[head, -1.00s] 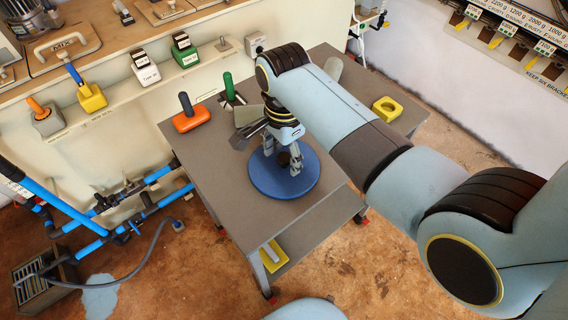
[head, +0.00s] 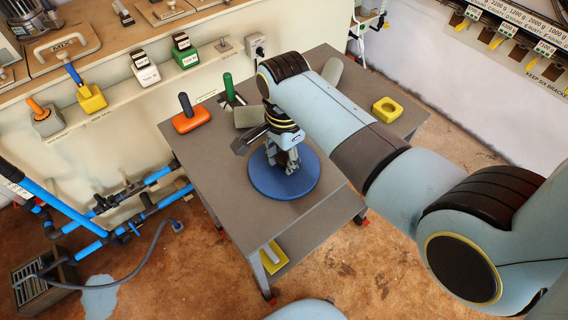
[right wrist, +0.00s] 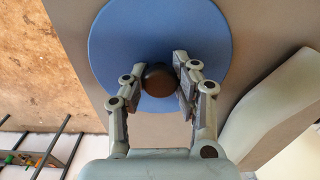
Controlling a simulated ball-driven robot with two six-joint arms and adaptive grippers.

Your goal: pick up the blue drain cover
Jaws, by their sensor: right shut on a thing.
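The blue drain cover (head: 283,184) is a flat round disc lying on the grey table. It has a dark brown round knob (right wrist: 159,80) at its middle, seen in the right wrist view. My right gripper (head: 288,167) reaches down over the cover. In the right wrist view its fingers (right wrist: 160,83) stand on both sides of the knob and are shut on it. In the head view the fingers hide the knob. I cannot see the cover lifted off the table. My left gripper is not in view.
An orange block with a dark handle (head: 191,121), a green-handled tool (head: 229,88) and a grey block (head: 248,116) stand behind the cover. A yellow block (head: 387,109) lies at the table's right. The table's front left is clear.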

